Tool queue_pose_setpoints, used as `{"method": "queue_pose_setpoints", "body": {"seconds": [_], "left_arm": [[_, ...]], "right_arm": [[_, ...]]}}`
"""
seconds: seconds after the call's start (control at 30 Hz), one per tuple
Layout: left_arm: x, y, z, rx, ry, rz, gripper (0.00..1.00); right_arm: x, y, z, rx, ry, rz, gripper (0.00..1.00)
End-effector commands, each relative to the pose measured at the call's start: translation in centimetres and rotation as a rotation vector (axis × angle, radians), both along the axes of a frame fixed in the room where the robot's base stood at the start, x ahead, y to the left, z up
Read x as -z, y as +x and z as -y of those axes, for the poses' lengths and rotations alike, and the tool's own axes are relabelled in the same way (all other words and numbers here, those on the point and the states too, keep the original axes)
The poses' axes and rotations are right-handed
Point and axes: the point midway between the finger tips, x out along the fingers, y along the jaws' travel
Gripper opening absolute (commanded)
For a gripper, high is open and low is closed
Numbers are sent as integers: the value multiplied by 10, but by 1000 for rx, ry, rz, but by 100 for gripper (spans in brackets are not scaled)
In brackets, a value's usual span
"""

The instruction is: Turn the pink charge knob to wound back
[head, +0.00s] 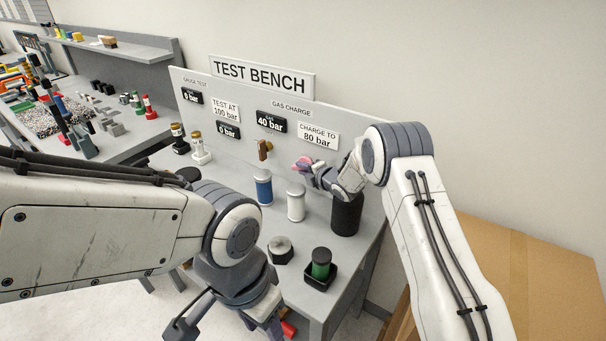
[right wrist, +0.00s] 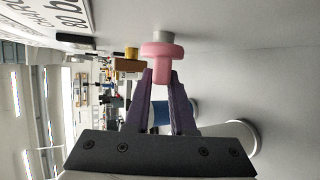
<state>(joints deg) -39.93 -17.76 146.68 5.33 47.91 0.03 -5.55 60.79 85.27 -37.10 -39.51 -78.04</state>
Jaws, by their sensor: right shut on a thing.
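The pink charge knob (head: 302,162) sticks out of the upright panel of the test bench, below the gas charge displays. In the right wrist view the knob (right wrist: 161,64) is a pink T shape on a grey stem. My right gripper (head: 308,168) is at the knob, its two purple fingers shut on the knob's pink part in the wrist view (right wrist: 160,77). The gas display (head: 271,122) reads 40 bar, beside a card (head: 317,136) saying charge to 80 bar. My left gripper (head: 268,318) hangs low in front of the bench, its fingers mostly hidden.
A brass fitting (head: 264,149) sits left of the knob. A blue cylinder (head: 264,188), a white cylinder (head: 296,204) and a black cylinder (head: 346,214) stand below. A green cylinder in a black holder (head: 320,268) and a hex piece (head: 280,250) are near the front.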

Motion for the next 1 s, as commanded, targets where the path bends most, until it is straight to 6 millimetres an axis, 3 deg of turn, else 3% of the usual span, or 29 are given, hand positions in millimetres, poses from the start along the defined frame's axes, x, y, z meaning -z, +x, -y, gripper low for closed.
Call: {"method": "queue_pose_setpoints", "body": {"seconds": [0.17,0.2,0.27,0.3,0.67,0.77,0.9,1.0], "left_arm": [[-1,0,0,0,0,0,50],[-1,0,0,0,0,0,50],[-1,0,0,0,0,0,50],[-1,0,0,0,0,0,50],[1,0,0,0,0,0,50],[7,0,0,0,0,0,50],[19,0,0,1,0,0,50],[25,0,0,1,0,0,50]], "right_arm": [[0,0,1,2,0,-3,0],[0,0,1,2,0,-3,26],[0,0,1,2,-1,-3,49],[0,0,1,2,-1,-3,52],[-3,0,0,0,-1,-2,52],[-13,0,0,0,0,2,52],[-41,1,1,2,0,8,52],[-55,-10,21,5,2,8,52]]}}
